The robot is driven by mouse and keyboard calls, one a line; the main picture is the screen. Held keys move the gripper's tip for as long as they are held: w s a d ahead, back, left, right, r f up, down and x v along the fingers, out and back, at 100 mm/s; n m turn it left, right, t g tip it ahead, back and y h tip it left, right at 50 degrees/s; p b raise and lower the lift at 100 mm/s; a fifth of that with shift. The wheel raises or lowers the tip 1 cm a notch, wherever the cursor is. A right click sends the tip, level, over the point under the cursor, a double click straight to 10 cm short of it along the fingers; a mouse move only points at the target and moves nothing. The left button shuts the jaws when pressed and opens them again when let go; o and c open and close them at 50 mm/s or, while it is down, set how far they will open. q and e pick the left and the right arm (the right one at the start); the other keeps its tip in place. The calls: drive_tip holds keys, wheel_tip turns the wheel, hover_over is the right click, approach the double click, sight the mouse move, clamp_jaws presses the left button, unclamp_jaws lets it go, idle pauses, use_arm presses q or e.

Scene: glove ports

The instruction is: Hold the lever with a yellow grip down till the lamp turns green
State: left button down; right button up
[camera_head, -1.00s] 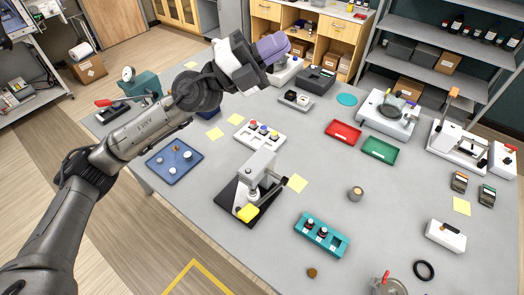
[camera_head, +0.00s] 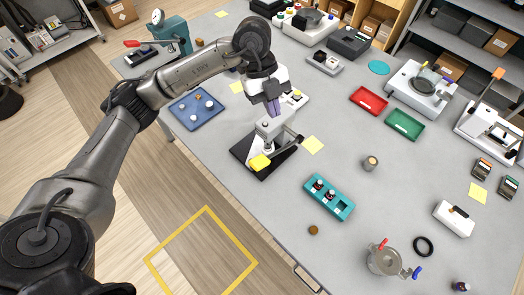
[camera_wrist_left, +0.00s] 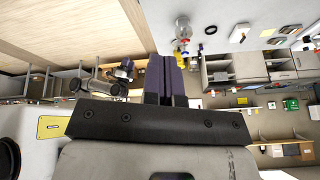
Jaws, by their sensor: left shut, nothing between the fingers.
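The lever's yellow grip (camera_head: 260,162) is at the front of a white and grey press (camera_head: 275,127) on a black base plate (camera_head: 242,150), near the table's front left edge in the head view. A dark-tipped bar sticks out to the press's right. I cannot make out a lit lamp on it. My left gripper (camera_head: 273,108) has purple fingers, shut and empty, pointing down at the top of the press, behind the yellow grip; I cannot tell if they touch. The shut fingers also show in the left wrist view (camera_wrist_left: 166,78). My right gripper is not in view.
A blue tray (camera_head: 180,122) lies left of the press, and a teal rack (camera_head: 322,204) with small bottles stands to its right. A teal device (camera_head: 168,38) with a red handle stands at the back left. A metal pot (camera_head: 383,260) stands at the front right. Table around the rack is mostly clear.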

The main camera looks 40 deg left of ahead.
use_arm(q)
drive_tip(key=n, duration=0.1)
drive_tip(key=s+a+n+y, duration=0.1)
drive_tip(key=a+n+g, duration=0.1)
drive_tip(key=n, duration=0.1)
drive_tip(key=shift+s+f, duration=0.25)
drive_tip(key=shift+s, duration=0.15)
drive_tip(key=shift+d+f, duration=0.1)
drive_tip(key=p, duration=0.3)
approach(262, 162)
drive_tip(key=x, duration=0.5)
drive_tip(key=shift+w+d+f, duration=0.1)
drive_tip(key=shift+w+d, duration=0.05)
drive_tip(key=shift+d, duration=0.1)
drive_tip(key=shift+f, duration=0.55)
drive_tip(key=shift+f, duration=0.1)
